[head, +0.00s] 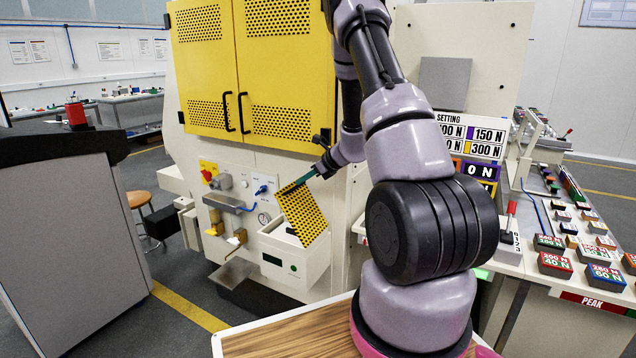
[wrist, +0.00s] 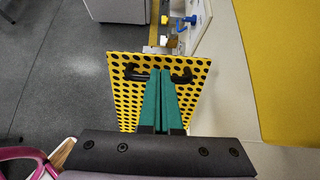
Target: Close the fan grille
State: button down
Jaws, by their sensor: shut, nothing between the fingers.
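The fan grille is a small yellow perforated panel (head: 303,214). It stands open and tilted above a white box (head: 295,262) on the front of the machine. In the wrist view the grille (wrist: 124,95) lies under my fingers, with a black handle (wrist: 182,77) near its far edge. My gripper (head: 292,186) is at the grille's upper edge. Its green fingers (wrist: 165,74) are together with nothing between them, and their tips lie over the handle area. I cannot tell whether they touch the grille. The lower part of the grille is hidden by my gripper in the wrist view.
Yellow perforated doors (head: 240,70) with black handles are above. A blue lever (head: 262,189) and a red knob (head: 207,175) sit left of the grille. A grey cabinet (head: 70,240) stands at left. A bench with labelled blocks (head: 555,264) is at right.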

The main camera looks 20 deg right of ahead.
jog(key=r+x, duration=0.1)
jog(key=x, duration=1.1)
jog(key=shift+w+a, duration=0.45)
jog(key=shift+a, duration=0.05)
dwell(0.5)
